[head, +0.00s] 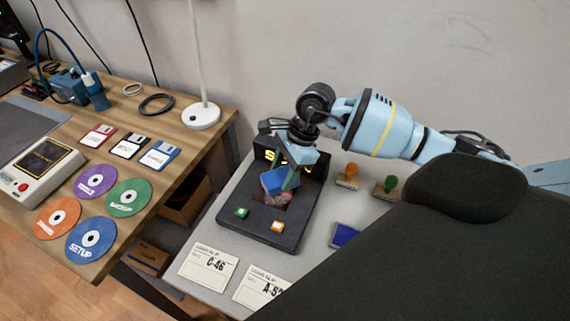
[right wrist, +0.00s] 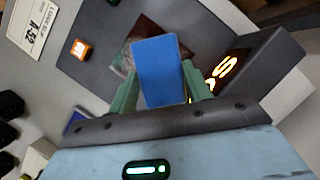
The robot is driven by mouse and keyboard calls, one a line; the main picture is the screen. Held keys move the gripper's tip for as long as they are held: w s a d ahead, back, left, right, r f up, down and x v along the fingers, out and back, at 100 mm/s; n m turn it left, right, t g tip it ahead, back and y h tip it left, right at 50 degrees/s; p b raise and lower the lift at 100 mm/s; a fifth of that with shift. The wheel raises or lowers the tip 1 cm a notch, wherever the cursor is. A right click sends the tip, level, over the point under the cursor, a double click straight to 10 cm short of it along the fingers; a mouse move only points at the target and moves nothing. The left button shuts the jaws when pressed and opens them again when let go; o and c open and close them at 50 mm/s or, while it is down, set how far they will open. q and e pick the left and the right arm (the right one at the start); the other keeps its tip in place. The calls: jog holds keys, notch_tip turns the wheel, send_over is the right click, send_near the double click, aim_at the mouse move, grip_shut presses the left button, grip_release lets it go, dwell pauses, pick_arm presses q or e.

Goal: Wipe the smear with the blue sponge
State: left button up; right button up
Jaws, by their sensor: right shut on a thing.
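The blue sponge (head: 280,181) is held in my right gripper (head: 289,178) over a dark console. In the right wrist view the sponge (right wrist: 160,70) sits between the two green fingers of the gripper (right wrist: 160,88), which are shut on it. The smear (head: 270,199) is a reddish-brown patch on the console's top, partly hidden by the sponge. It also shows in the right wrist view (right wrist: 128,60), beside and beyond the sponge. I cannot tell whether the sponge touches the surface. My left gripper is not in view.
The dark console (head: 290,230) has a green button (head: 241,213), an orange button (head: 278,227) and a lit display (head: 268,156). Two stamps (head: 348,176) (head: 386,190) and a blue ink pad (head: 343,235) lie to the right. Paper cards (head: 208,266) lie in front. A wooden desk (head: 150,165) holds discs and floppies.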

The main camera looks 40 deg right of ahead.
aim_at(268, 200)
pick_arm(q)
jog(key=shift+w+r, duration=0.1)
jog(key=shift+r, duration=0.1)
pick_arm(e)
jog(key=shift+s+a+f, duration=0.15)
jog(key=shift+s+a, duration=0.45)
jog(key=shift+a, duration=0.35)
jog(key=shift+s+a+f+p, duration=0.1)
jog(key=shift+s+a+p, duration=0.15)
jog(key=shift+s+a, duration=0.4)
jog(key=shift+s+a+f+p, duration=0.1)
jog(key=shift+s+a+p, duration=0.2)
jog(key=shift+a, duration=0.55)
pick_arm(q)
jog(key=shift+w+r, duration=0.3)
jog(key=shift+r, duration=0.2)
pick_arm(e)
jog(key=shift+s+a+f, duration=0.15)
jog(key=shift+s+a, duration=0.05)
jog(key=shift+a, duration=0.15)
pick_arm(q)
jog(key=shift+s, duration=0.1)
pick_arm(e)
jog(key=shift+w+a, duration=0.1)
jog(key=shift+w, duration=0.05)
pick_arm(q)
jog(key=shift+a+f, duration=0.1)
